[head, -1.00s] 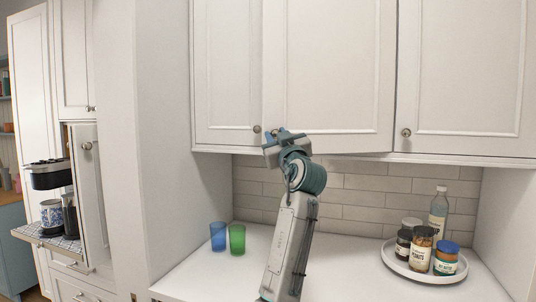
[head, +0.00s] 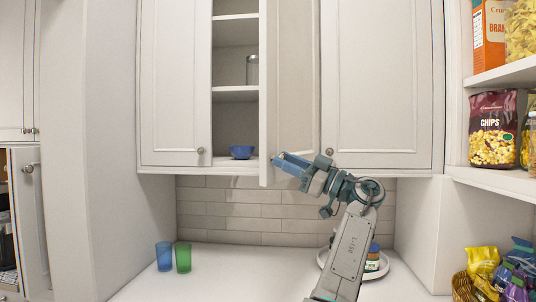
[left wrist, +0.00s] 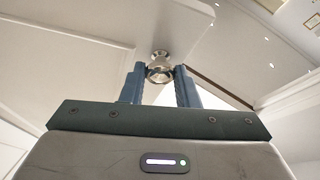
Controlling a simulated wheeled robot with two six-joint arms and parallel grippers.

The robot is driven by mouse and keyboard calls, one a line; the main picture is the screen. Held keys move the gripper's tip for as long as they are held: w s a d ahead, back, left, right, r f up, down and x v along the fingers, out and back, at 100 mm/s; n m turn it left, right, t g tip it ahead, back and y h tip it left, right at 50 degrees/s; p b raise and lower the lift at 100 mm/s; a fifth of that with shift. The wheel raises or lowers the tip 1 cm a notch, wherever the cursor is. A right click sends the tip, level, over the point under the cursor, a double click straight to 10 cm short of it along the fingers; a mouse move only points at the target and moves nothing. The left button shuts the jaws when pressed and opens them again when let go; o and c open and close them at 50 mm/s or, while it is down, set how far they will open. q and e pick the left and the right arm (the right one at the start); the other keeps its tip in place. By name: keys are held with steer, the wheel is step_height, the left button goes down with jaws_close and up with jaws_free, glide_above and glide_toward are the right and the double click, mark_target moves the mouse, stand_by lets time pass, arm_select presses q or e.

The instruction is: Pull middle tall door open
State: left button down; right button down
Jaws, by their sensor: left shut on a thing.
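The white middle tall door (head: 292,90) of the upper cabinet stands swung out in the head view, seen at a steep angle. The shelves behind it show on its left. My left gripper (head: 280,160) is at the door's lower free edge, its fingers shut on the round metal knob. The left wrist view shows the knob (left wrist: 159,70) between the two blue fingers (left wrist: 160,80). The left gripper partly hides the door's bottom corner. My right gripper is not in view.
Inside the cabinet are a blue bowl (head: 241,152) and a jar (head: 252,69). Closed doors flank the opening, left (head: 176,80) and right (head: 380,80). Blue (head: 164,256) and green (head: 183,257) cups stand on the counter (head: 225,275). My arm partly hides the tray (head: 376,274).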

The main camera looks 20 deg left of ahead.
arm_select(q)
steer(key=d+n+g+p, duration=0.2)
steer(key=d+g+p, duration=0.2)
steer(key=d, duration=0.3)
steer(key=shift+w+p, duration=0.2)
steer(key=shift+p, duration=0.25)
steer(key=shift+f, duration=0.1)
steer(key=c, duration=1.1)
jaws_free()
